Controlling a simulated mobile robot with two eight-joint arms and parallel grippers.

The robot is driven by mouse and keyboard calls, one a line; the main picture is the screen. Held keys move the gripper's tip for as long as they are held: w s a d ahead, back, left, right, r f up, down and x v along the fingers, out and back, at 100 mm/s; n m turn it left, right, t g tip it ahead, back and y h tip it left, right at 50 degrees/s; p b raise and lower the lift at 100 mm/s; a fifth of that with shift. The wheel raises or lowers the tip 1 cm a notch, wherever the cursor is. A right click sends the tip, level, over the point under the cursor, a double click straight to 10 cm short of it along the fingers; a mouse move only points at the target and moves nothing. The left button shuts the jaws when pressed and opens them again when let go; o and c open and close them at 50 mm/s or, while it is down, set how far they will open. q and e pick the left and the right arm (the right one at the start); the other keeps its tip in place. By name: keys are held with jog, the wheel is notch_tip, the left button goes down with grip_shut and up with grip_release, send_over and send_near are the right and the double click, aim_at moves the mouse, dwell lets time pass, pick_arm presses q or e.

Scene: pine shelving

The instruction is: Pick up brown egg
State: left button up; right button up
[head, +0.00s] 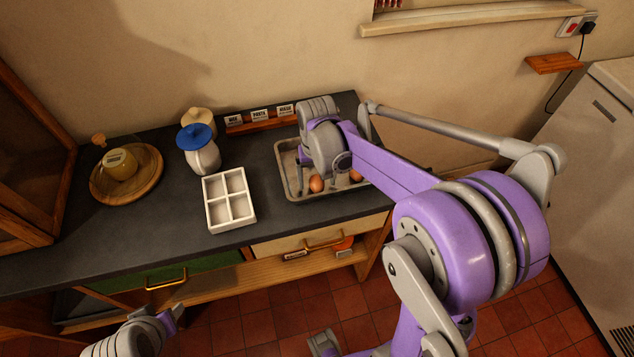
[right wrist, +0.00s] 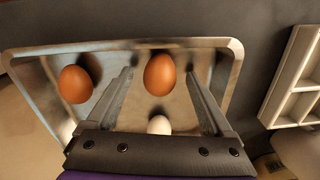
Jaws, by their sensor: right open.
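Two brown eggs lie in a grey metal tray (head: 283,168) on the dark counter. One brown egg (head: 316,184) is near the tray's front edge, and the other brown egg (head: 355,176) is to its right. In the right wrist view, one brown egg (right wrist: 159,75) appears between the fingertips and the other (right wrist: 75,84) is outside the left finger. A white egg (right wrist: 159,125) is nearer the palm. My right gripper (head: 322,180) is open over the tray, holding nothing; contact cannot be told. My left arm's end (head: 150,332) is at the bottom left, its fingers unclear.
A white divided box (head: 229,226) stands left of the tray. A blue-lidded jug (head: 203,155) and a round wooden board (head: 154,190) with a yellow item stand farther left. A labelled wooden rack (head: 240,128) is behind, near the wall.

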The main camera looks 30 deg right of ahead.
jog(key=c, duration=0.9)
